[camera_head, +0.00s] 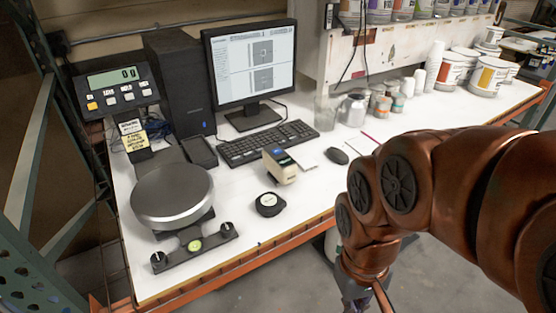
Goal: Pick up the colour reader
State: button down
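The colour reader is most likely the small beige and grey handheld device (280,165) with a dark top and a small blue screen. It stands on the white bench in front of the keyboard, left of the mouse. My gripper (362,303) is only partly in view at the bottom edge, below and right of the device, past the bench's front edge. My arm comes in from the right. The fingertips are cut off or hidden, so I cannot see whether they are open. Nothing touches the device.
The white bench (240,235) holds a scale with a round plate (172,195), a round black object (269,204), a keyboard (268,143), a mouse (336,156) and a monitor (250,65). Cups, jars and paint buckets (488,76) stand back right. Bench space right of the black object is clear.

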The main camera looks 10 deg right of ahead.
aim_at(283, 168)
jog(key=u, duration=0.5)
jog(key=k, duration=1.1)
jog(key=u, duration=0.3)
jog(key=i, duration=0.6)
jog(key=u, duration=0.5)
